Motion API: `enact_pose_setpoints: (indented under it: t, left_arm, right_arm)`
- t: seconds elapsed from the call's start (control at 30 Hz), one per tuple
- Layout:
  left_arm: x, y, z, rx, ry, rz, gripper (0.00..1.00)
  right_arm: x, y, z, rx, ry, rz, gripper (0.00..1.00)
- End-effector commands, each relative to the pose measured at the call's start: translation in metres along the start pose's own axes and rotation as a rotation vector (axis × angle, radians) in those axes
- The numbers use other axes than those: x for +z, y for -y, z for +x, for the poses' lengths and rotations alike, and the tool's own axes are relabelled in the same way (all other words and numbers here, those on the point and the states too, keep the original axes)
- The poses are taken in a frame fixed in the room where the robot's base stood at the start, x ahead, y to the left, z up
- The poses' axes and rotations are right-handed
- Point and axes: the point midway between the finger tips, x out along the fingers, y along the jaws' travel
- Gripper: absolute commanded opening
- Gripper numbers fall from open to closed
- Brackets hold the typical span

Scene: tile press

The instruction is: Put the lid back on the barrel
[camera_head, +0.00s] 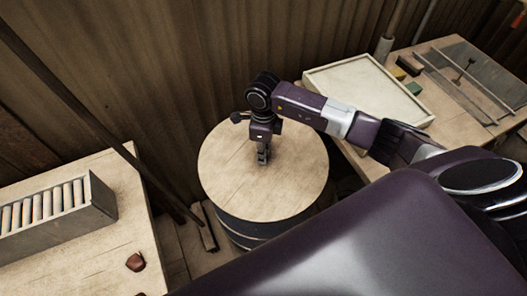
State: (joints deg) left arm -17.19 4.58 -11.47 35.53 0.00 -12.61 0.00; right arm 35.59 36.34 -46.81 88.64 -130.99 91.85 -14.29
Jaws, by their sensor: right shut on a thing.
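The barrel (247,228) stands upright on the floor between two tables, its dark side showing below a round wooden lid (225,165). The lid covers the barrel's top and looks level; I cannot tell whether it is fully seated or slightly above the rim. My right gripper (262,160) points down over the middle of the lid, shut on what seems to be the lid's handle, which the fingers hide. My left gripper does not show.
A wooden table (95,258) at left holds a grey rack (55,220) of tiles and a small reddish lump (135,262). At right, another table holds a pale framed board (365,88), small blocks (408,64) and a railed plate (465,75). Dark poles lean beside the barrel.

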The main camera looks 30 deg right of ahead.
Motion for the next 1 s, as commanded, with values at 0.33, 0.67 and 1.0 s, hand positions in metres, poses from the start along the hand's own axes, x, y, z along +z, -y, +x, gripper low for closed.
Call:
enact_pose_setpoints:
  t: [0.33,0.67,1.0]
  left_arm:
    - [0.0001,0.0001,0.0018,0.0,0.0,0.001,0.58]
    - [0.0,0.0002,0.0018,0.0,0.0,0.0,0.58]
    - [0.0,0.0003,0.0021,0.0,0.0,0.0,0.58]
  right_arm:
    - [0.001,0.0009,-0.0013,-0.002,0.003,0.0,0.0]
    - [0.0006,0.0008,-0.0008,-0.001,0.002,0.0,0.42]
    - [-0.0007,-0.0001,0.0012,0.001,-0.002,0.0,0.57]
